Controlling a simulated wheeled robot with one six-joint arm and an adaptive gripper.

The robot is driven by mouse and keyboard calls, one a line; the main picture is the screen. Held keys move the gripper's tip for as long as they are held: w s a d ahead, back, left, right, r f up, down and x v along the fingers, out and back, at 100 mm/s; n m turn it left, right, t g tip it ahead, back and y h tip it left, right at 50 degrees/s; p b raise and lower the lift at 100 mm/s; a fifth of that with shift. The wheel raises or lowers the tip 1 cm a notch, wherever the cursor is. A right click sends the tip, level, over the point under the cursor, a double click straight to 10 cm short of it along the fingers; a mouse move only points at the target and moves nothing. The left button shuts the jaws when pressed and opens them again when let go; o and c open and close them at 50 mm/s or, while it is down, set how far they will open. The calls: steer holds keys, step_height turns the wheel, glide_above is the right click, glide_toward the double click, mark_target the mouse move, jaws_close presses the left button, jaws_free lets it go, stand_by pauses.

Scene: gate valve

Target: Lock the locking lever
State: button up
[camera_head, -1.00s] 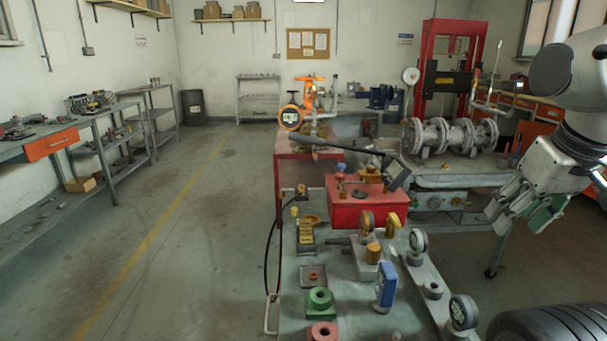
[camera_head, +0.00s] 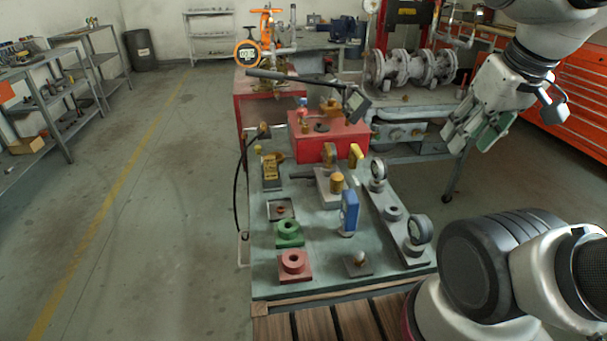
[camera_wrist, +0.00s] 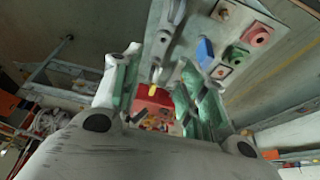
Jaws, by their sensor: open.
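I cannot tell for sure which part is the locking lever. A long black lever (camera_head: 290,78) reaches left above a red box (camera_head: 343,140) on the green bench. A small yellow lever (camera_head: 356,154) stands at the box's front right; a yellow piece (camera_wrist: 152,90) shows between my fingers in the wrist view. A blue upright block (camera_head: 349,212) stands nearer on the bench. My gripper (camera_head: 470,137) hangs right of the box, apart from the bench parts. Its green-padded fingers are spread and empty, as the wrist view (camera_wrist: 155,82) also shows.
An orange valve (camera_head: 266,25) and grey flanged pipe (camera_head: 410,67) stand behind. The floor at left is clear.

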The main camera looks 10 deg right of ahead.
steer(key=shift+w+a+n, duration=0.1)
steer(key=shift+w+n, duration=0.25)
steer(key=shift+n, duration=0.05)
steer(key=c, duration=0.3)
steer(key=w+n, duration=0.2)
steer(key=w+a+f+n, duration=0.1)
steer(key=w+n, duration=0.1)
steer(key=w+a+n, duration=0.1)
steer(key=w+n, duration=0.1)
steer(key=n, duration=0.1)
steer(key=shift+w+a+f, duration=0.15)
steer(key=shift+w+f, duration=0.05)
steer(key=shift+w, duration=0.2)
jaws_close()
steer(key=w+a+f+n, duration=0.8)
steer(key=a+n, duration=0.3)
steer(key=n, duration=0.3)
steer(key=w+a+f+n+g, duration=0.1)
steer(key=w+a+f+n, duration=0.6)
steer(key=n, duration=0.7)
steer(key=a+f, duration=0.2)
steer(key=a, duration=0.2)
steer(key=shift+w+a, duration=0.25)
steer(key=shift+w, duration=0.1)
